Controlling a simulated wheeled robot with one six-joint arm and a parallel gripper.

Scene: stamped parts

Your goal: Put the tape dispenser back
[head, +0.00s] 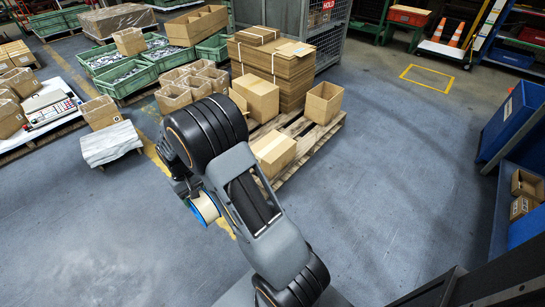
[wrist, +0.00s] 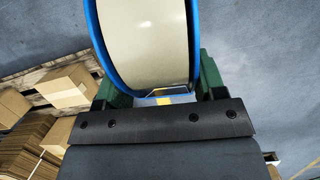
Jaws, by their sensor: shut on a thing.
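The tape dispenser (head: 206,208), with a blue frame and a wide beige roll of tape, hangs at the end of my arm in the head view. In the wrist view the dispenser (wrist: 145,40) fills the top middle, its blue rim on both sides of the tape. My gripper (wrist: 160,92) is shut on it, with a green finger on each side. In the head view my gripper (head: 190,190) is partly hidden by my arm. The dispenser is held above the bare floor, and its far part is out of the wrist view.
A pallet (head: 328,140) with stacked cardboard (head: 275,75) and boxes stands beyond my arm. A white-wrapped block (head: 110,143) and a bench with a scale (head: 50,107) are at left. Blue bins (head: 512,120) stand at right. A yellow floor outline (head: 427,79) is empty; the middle floor is clear.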

